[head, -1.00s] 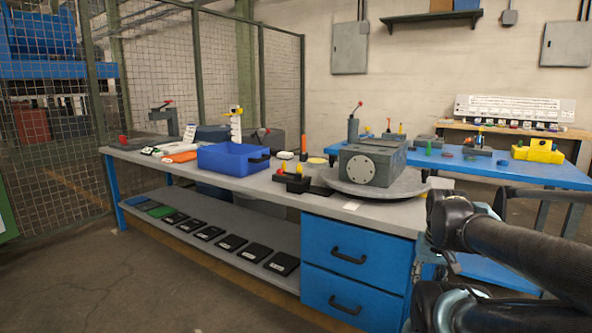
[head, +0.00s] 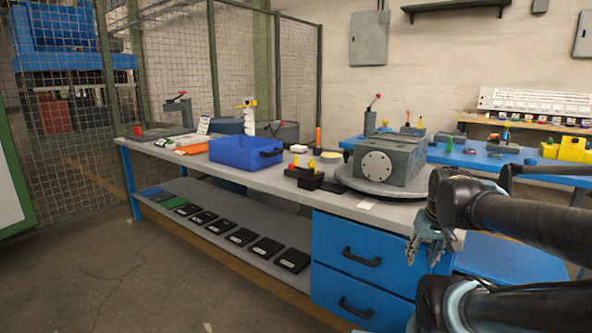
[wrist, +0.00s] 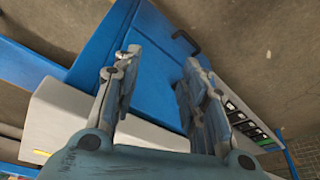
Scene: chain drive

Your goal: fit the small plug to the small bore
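A grey block-shaped housing (head: 405,160) with a pale round flange plate (head: 376,165) on its front sits on a grey round turntable (head: 352,184) at the bench's right end. I cannot make out a small bore. A black holder (head: 303,178) with yellow-topped pieces and a red-topped one stands left of the turntable; I cannot tell whether one is the small plug. My gripper (head: 428,248) hangs by the bench's right end, in front of the drawers and apart from the housing. In the wrist view my gripper (wrist: 160,88) has its fingers apart with nothing between them.
A blue bin (head: 240,155) stands mid-bench. The bench's blue drawers (head: 352,250) are close to my gripper. Black plates (head: 267,249) line the lower shelf. A second blue table (head: 470,158) with parts stands behind. The floor at the front left is clear.

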